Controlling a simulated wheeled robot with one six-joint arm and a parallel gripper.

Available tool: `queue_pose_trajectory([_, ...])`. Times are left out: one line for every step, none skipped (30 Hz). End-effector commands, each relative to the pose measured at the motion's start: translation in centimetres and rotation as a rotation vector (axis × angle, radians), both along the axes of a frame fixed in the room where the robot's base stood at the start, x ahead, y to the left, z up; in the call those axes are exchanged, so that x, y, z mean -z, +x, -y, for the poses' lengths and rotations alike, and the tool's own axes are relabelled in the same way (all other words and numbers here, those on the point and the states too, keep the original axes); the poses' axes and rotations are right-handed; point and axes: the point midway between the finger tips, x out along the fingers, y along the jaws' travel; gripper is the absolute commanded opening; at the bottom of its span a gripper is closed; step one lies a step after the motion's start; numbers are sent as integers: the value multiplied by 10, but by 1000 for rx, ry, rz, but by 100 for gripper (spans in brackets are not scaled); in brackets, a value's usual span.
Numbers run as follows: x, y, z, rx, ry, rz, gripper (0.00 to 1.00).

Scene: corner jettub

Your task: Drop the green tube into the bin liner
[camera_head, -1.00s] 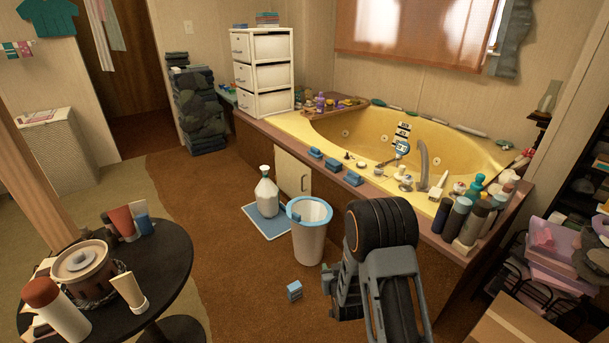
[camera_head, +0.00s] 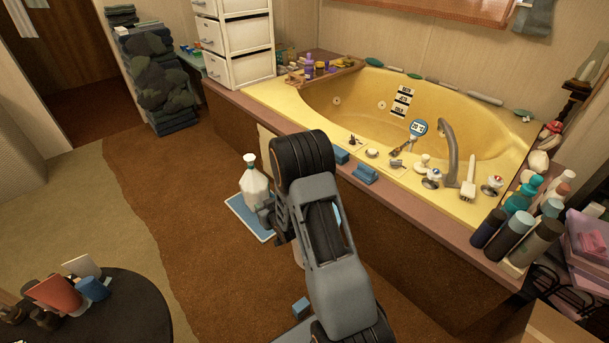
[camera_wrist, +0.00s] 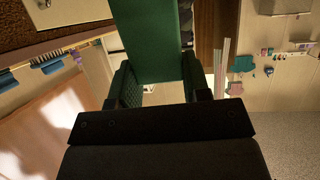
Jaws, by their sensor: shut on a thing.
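The green tube (camera_wrist: 152,40) shows in the wrist view as a dark green flat-sided piece. It sits between the two fingers of my gripper (camera_wrist: 157,70), which is shut on it. The tube extends beyond the fingers to the top edge of that view. I cannot make out the tube in the head view. The white bin (camera_head: 298,256) stands on the brown carpet in front of the tub. My arm covers most of it in the head view, so its opening and liner are largely hidden.
A white jug (camera_head: 254,184) stands on a blue mat (camera_head: 240,212) left of my arm. A small blue box (camera_head: 300,307) lies on the carpet. The yellow tub (camera_head: 345,95) has bottles (camera_head: 510,238) at its right end. A dark round table (camera_head: 125,310) is at lower left.

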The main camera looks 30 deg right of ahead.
Motion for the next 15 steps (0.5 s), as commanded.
queue_pose_trajectory([-5,7,28,3,-2,4,10])
queue_pose_trajectory([-7,10,42,-3,-3,4,10])
queue_pose_trajectory([-10,13,61,-12,-3,3,10])
queue_pose_trajectory([-12,14,74,-18,-3,3,10])
queue_pose_trajectory([-13,14,87,-23,-3,2,10])
queue_pose_trajectory([-15,14,104,-29,-3,2,10])
queue_pose_trajectory([-16,13,115,-33,-2,2,10])
queue_pose_trajectory([-17,12,127,-36,-1,1,10])
queue_pose_trajectory([-18,10,140,-40,-1,0,10])
queue_pose_trajectory([-19,8,150,-43,-1,0,10])
queue_pose_trajectory([-20,6,159,-43,0,0,10])
queue_pose_trajectory([-21,4,169,-46,0,0,10])
queue_pose_trajectory([-21,2,176,-47,0,1,10])
queue_pose_trajectory([-22,0,182,-48,0,0,10])
queue_pose_trajectory([-22,-2,189,-48,1,1,10])
